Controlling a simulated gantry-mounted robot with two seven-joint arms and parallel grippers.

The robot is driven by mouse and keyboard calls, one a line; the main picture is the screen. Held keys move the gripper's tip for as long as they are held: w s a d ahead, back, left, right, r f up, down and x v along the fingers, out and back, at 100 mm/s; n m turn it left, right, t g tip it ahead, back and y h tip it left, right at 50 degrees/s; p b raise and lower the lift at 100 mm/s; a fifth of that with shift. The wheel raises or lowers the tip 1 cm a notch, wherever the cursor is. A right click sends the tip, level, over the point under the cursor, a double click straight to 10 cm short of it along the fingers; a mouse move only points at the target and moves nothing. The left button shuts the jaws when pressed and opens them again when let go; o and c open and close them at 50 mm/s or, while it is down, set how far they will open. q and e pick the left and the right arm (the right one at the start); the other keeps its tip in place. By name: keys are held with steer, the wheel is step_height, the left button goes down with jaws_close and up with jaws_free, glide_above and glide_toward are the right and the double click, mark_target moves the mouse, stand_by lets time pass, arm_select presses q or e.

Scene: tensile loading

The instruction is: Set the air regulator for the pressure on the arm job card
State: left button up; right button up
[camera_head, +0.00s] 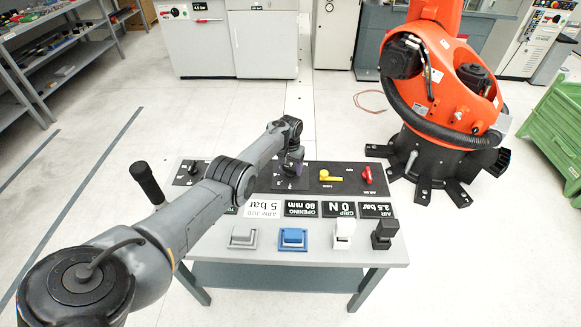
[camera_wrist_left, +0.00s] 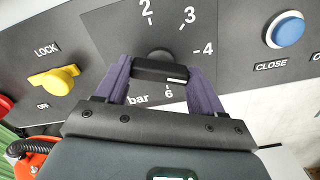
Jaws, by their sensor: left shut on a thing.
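The air regulator knob (camera_wrist_left: 158,70) is a black bar handle on a dark panel marked "bar". My left gripper (camera_wrist_left: 160,74) is shut on it, one purple finger at each end; it also shows over the panel in the head view (camera_head: 291,165). The scale (camera_wrist_left: 168,22) shows 2, 3, 4 and 6; the stretch between 4 and 6 is behind the right finger. A small white mark sits near the knob's right end. The white arm job card (camera_head: 263,205) reads 5 bar, upside down. A black card (camera_head: 376,210) reads AIR 3.5 bar. My right gripper is not seen.
A yellow lock lever (camera_wrist_left: 54,80) and a blue close button (camera_wrist_left: 285,30) flank the regulator. Several switches line the table's front edge (camera_head: 330,257). An orange robot (camera_head: 440,80) stands behind right.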

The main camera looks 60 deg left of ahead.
arm_select(q)
steer(key=m, duration=0.4)
steer(key=shift+b, duration=0.35)
steer(key=shift+m+b, duration=0.35)
steer(key=shift+m, duration=1.75)
steer(key=o, duration=1)
steer(key=shift+o, duration=0.2)
steer(key=shift+r, duration=0.1)
